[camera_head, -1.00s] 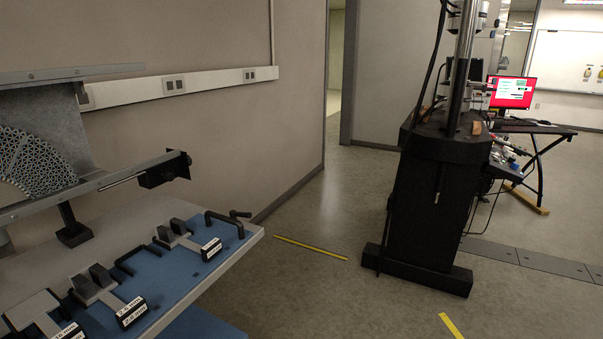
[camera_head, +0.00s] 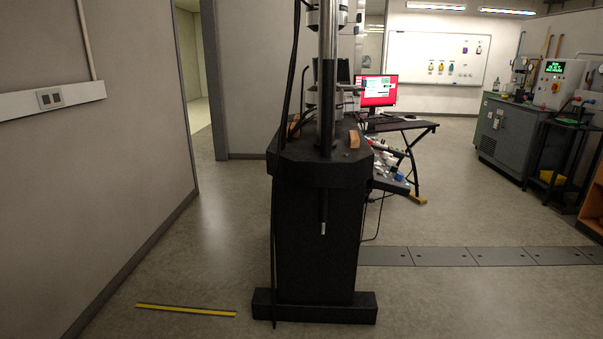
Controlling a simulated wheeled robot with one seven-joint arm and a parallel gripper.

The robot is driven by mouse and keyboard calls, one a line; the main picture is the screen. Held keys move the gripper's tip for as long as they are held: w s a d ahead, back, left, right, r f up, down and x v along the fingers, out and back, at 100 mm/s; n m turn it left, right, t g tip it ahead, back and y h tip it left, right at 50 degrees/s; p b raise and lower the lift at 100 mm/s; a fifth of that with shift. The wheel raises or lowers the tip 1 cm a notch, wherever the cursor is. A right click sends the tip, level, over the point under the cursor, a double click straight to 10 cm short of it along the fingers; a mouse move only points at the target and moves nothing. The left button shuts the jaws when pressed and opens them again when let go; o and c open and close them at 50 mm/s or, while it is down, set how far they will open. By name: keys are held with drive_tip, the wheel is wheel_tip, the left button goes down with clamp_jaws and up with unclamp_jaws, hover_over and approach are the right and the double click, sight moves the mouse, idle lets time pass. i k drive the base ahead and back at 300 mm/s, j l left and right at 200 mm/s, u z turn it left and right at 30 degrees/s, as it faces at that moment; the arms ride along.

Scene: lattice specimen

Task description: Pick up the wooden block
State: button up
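A small brown wooden block (camera_head: 354,139) stands on the right side of the top of a black testing machine (camera_head: 317,172). Another brown wooden piece (camera_head: 294,126) shows at the left of the machine's top, partly hidden behind cables and the column. I cannot tell which of them the task means. My gripper is not in view.
The machine's wide base (camera_head: 315,306) stands on open grey floor. A yellow floor strip (camera_head: 186,310) lies at its left. A desk with a red monitor (camera_head: 376,91) is behind it. A grey cabinet (camera_head: 508,135) stands at the right. A wall closes the left side.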

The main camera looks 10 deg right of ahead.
sight(354, 141)
drive_tip(key=i+l+z, duration=0.1)
drive_tip(key=i+z, duration=0.35)
drive_tip(key=i, duration=0.45)
drive_tip(key=i+j+z, duration=0.15)
drive_tip(key=i+z, duration=0.3)
drive_tip(key=i, duration=0.4)
